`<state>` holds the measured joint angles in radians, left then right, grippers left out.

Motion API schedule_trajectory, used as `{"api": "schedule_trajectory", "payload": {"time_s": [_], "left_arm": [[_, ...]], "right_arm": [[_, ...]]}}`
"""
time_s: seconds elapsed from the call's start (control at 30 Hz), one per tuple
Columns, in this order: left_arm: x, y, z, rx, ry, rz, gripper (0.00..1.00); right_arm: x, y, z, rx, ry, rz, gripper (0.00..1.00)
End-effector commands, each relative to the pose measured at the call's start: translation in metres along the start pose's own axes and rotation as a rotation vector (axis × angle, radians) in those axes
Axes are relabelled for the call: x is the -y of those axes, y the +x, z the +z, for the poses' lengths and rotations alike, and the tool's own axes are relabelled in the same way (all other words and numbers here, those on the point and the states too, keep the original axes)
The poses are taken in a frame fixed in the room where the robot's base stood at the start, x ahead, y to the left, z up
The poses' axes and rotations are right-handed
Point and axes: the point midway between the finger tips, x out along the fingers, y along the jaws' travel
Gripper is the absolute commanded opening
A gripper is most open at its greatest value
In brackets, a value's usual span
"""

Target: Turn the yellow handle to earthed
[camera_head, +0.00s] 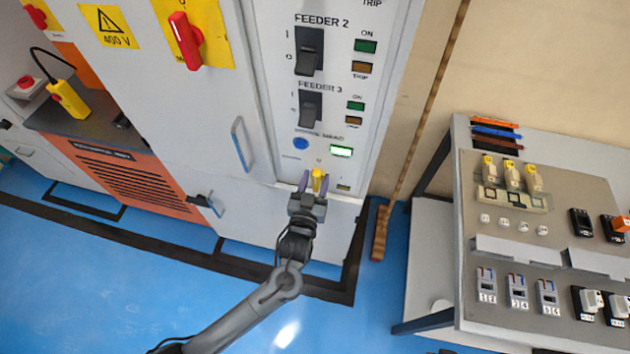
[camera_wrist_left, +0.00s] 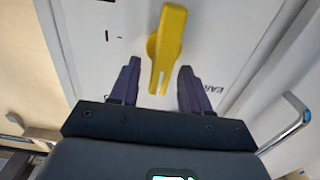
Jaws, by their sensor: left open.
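The yellow handle (camera_head: 318,178) sits low on the cabinet's control panel, below the feeder switches. In the left wrist view the yellow handle (camera_wrist_left: 169,45) is a long lever on a round hub, close to upright in that picture with a slight tilt. My left gripper (camera_head: 312,182) is open at it. In the left wrist view the two dark fingers of the gripper (camera_wrist_left: 156,85) stand on either side of the handle's near end, with gaps on both sides. Part of the word "EAR" (camera_wrist_left: 213,89) shows beside the right finger. My right gripper is not in view.
Feeder switches (camera_head: 309,52) and a lit green indicator (camera_head: 341,151) are above the handle. A metal door handle (camera_head: 242,144) is to its left. A broom (camera_head: 381,230) leans on the wall at right. A workbench (camera_head: 462,235) stands further right. Blue floor lies in front.

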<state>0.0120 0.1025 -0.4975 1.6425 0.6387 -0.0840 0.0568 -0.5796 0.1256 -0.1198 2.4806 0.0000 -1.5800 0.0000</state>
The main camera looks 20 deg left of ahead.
Motion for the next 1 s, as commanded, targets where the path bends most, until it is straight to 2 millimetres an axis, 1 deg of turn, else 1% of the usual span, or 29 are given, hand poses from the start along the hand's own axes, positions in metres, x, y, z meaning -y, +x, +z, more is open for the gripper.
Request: {"api": "schedule_trajectory", "payload": {"time_s": [0.2,0.47,0.5,0.77,1.0], "left_arm": [[0.0,0.0,0.0,0.0,-0.001,0.0,0.47],[0.0,0.0,0.0,0.0,-0.001,0.0,0.07],[0.0,0.0,0.0,0.0,-0.001,0.0,0.01],[0.0,0.0,-0.001,0.001,0.009,0.0,0.0],[-0.002,0.0,-0.003,0.002,0.088,0.0,0.0]], "right_arm": [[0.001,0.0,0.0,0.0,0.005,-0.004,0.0],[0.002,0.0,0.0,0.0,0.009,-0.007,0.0],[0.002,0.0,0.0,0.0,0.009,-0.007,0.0],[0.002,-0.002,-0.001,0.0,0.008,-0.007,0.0],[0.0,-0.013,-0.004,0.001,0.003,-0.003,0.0]]}}
